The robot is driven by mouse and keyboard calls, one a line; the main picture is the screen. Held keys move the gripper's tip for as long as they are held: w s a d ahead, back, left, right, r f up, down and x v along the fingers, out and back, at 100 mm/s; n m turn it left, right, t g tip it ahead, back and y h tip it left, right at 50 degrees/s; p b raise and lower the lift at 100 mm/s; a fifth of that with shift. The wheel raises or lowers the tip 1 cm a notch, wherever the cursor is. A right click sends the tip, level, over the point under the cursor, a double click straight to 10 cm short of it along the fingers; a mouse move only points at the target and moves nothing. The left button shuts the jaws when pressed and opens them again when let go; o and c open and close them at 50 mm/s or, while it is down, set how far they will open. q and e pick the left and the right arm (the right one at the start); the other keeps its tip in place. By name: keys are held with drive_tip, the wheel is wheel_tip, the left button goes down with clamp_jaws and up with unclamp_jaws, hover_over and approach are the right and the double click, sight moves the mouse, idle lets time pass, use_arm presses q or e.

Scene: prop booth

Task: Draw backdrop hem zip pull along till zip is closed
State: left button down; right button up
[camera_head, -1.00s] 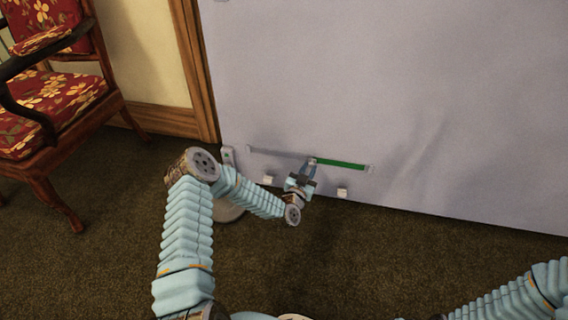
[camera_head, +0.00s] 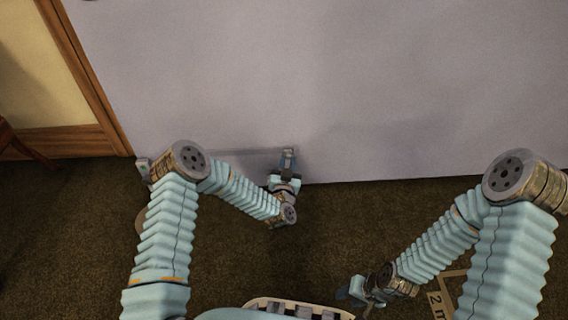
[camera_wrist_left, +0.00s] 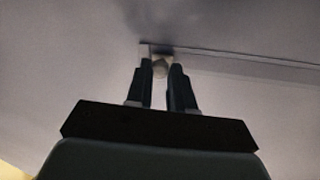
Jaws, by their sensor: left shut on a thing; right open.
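The pale grey backdrop (camera_head: 380,90) hangs upright, its hem just above the carpet. The zip (camera_head: 240,153) runs along its lower part as a thin line, partly hidden by my left arm. My left gripper (camera_head: 288,158) is at the zip's right end, shut on the zip pull, which the fingers mostly hide. In the left wrist view the small pale zip pull (camera_wrist_left: 160,68) sits between the fingertips, close to a light end piece, and the closed-looking zip line runs off to the right. No green gap shows. My right gripper (camera_head: 352,294) is open and empty, low over the carpet.
A stand (camera_head: 143,168) is beside the backdrop's left edge, partly behind my left arm. Wooden trim (camera_head: 85,80) and a yellow wall are at the left. A floor marker (camera_head: 440,303) lies near my right arm. The brown carpet (camera_head: 330,225) between the arms is clear.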

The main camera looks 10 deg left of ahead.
use_arm(q)
drive_tip(key=c, duration=1)
unclamp_jaws()
drive_tip(key=s, duration=0.4)
drive_tip(key=s+p, duration=0.1)
drive_tip(key=s, duration=0.4)
drive_tip(key=s+d+p, duration=0.1)
drive_tip(key=s, duration=0.3)
drive_tip(key=shift+s, duration=0.4)
